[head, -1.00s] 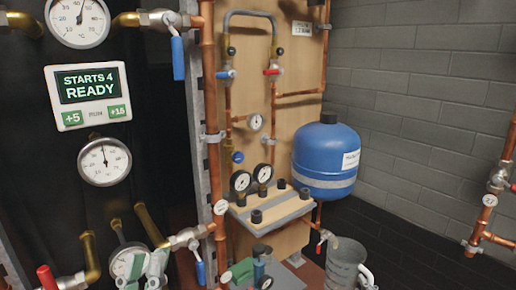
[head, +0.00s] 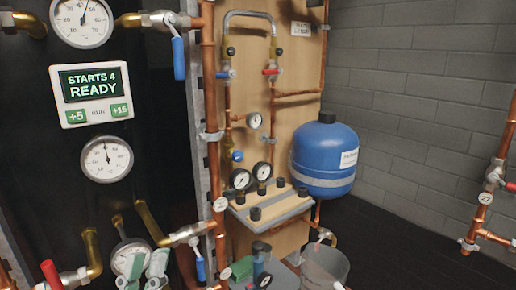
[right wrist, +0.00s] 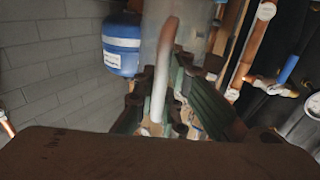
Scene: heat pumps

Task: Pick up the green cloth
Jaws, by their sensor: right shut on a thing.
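A small green piece (head: 242,267), which looks like the green cloth, lies among bottles on a grey surface at the bottom centre of the head view. It is too small to tell its folds. My left gripper (head: 144,266) shows at the bottom left with two teal pads apart, empty, in front of a gauge and away from the green piece. My right gripper (right wrist: 172,102) is seen only in the right wrist view, shut on the pale handle of a grey jug (right wrist: 186,28). The jug (head: 325,264) also shows at the bottom of the head view.
A blue tank (head: 322,160) hangs right of the wooden panel. A grey ledge (head: 285,213) with black knobs and gauges juts out above the green piece. Copper pipes (head: 478,215) stand at the far right. Valves and a red lever (head: 50,273) are near my left gripper.

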